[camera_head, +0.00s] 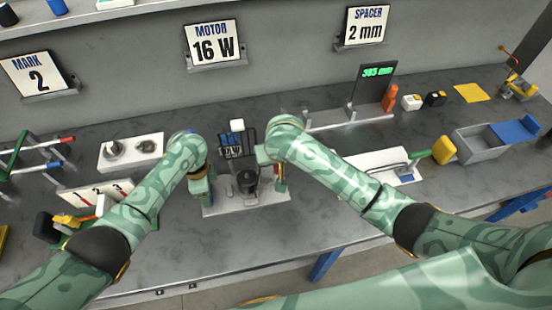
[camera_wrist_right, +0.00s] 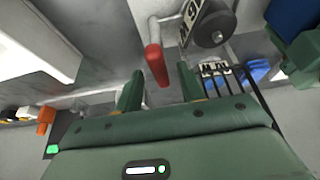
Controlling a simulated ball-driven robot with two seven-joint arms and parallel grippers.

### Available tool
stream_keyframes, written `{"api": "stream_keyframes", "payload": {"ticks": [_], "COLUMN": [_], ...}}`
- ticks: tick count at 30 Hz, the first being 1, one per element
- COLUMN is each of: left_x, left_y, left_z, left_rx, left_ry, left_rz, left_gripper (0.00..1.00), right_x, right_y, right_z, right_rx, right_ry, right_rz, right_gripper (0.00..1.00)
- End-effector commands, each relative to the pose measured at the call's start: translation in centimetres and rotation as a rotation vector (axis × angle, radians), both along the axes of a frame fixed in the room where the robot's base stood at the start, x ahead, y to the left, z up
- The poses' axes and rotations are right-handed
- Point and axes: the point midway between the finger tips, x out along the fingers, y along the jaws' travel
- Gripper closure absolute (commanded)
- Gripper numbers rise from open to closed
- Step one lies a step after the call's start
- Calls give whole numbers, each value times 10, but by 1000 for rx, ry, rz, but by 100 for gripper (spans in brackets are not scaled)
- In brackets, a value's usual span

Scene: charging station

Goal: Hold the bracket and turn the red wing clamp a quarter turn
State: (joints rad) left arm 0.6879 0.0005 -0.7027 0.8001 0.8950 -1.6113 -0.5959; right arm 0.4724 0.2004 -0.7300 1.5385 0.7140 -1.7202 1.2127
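The fixture stands on a light base plate (camera_head: 245,205) in the middle of the bench, with a dark cylinder (camera_head: 247,181) on it. The red wing clamp (camera_wrist_right: 156,64) shows in the right wrist view just ahead of my right gripper (camera_wrist_right: 160,84), whose two green fingers are spread apart around its line and do not visibly touch it. In the head view the right gripper is largely hidden by its arm, at the fixture's right side. My left gripper (camera_head: 204,188) is at the fixture's left side, close to a blue part (camera_wrist_right: 293,18), perhaps the bracket. Its finger gap is hidden.
A black wire rack (camera_head: 232,146) with a label stands behind the cylinder. A white block (camera_head: 130,151) with round parts lies left. A gauge with a green display (camera_head: 377,72), a white tray (camera_head: 375,160) and a grey bin (camera_head: 478,143) stand right.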

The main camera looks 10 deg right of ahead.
Motion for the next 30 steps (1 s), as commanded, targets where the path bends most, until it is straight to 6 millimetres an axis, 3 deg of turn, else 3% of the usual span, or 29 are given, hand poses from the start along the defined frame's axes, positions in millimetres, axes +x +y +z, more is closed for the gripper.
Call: {"api": "stream_keyframes", "payload": {"ticks": [7, 11, 22, 30], "left_x": [0, 0, 0, 0], "left_y": [0, 0, 0, 0], "left_z": [0, 0, 0, 0], "left_rx": [0, 0, 0, -1], "left_ry": [0, 0, 0, 0], "left_rz": [-1, 0, 0, 0], "left_gripper": [68, 68, 68, 68], "right_x": [-1, -5, -36, -46], "right_y": [0, 1, 0, -1], "right_z": [0, 9, 86, 109], "right_rx": [0, 1, 6, 1], "right_ry": [2, 2, -1, 2], "right_rz": [1, 2, 1, 0], "right_gripper": [62, 62, 62, 62]}}
